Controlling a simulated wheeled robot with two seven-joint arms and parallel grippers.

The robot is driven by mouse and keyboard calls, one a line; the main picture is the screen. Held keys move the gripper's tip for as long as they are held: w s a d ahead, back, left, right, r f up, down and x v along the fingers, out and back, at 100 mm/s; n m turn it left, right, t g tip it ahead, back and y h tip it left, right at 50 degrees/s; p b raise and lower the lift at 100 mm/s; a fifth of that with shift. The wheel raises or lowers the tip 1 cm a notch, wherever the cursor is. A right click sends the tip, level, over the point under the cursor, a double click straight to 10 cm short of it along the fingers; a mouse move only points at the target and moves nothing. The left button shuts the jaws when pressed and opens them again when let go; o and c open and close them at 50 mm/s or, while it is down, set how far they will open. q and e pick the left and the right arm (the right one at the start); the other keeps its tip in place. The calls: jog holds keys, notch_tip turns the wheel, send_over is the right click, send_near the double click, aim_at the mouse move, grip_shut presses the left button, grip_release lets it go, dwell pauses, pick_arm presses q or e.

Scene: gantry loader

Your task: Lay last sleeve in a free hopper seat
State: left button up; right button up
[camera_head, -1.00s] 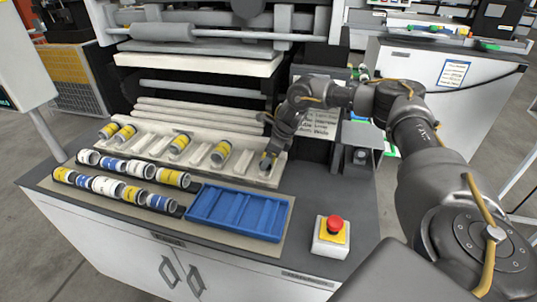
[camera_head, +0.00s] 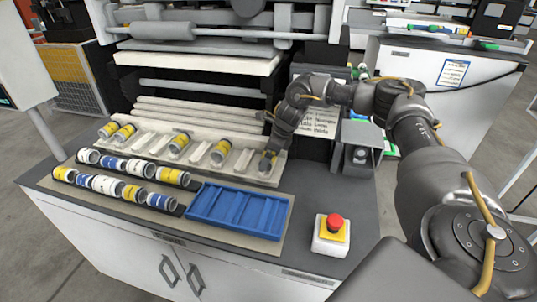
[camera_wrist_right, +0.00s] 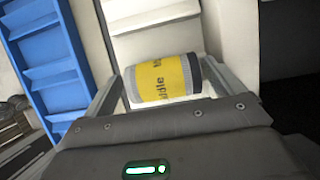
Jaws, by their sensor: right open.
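The cream hopper (camera_head: 243,160) has a row of slanted seats. Yellow-banded sleeves lie in several of them, one (camera_head: 221,151) right of the middle and another (camera_head: 180,143) left of it. My right gripper (camera_head: 267,163) is low over the seat at the hopper's right end. In the right wrist view a yellow sleeve (camera_wrist_right: 165,80) with grey ends lies on the pale hopper surface (camera_wrist_right: 150,18), between the open fingers of the right gripper (camera_wrist_right: 165,92). Whether the fingers touch it is unclear. In the head view the gripper mostly hides this sleeve. My left gripper is out of view.
An empty blue tray (camera_head: 240,212) sits in front of the hopper; it also shows in the right wrist view (camera_wrist_right: 45,65). A red emergency button (camera_head: 335,222) is at front right. Machine rollers rise behind.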

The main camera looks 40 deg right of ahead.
jog(key=r, duration=0.1)
jog(key=r+b, duration=0.1)
jog(key=shift+w+d+r, duration=0.1)
jog(key=shift+w+r, duration=0.1)
jog(key=shift+r, duration=0.15)
jog(key=s+a+r+p, duration=0.3)
jog(key=s+a+r, duration=0.1)
jog(key=r, duration=0.4)
jog(key=s+a+r+p, duration=0.3)
jog(key=s+a+r, duration=0.1)
jog(key=s+r, duration=0.3)
jog(key=shift+s+a+r, duration=0.3)
jog(key=shift+a+r, duration=0.05)
jog(key=shift+r, duration=0.2)
dwell(0.3)
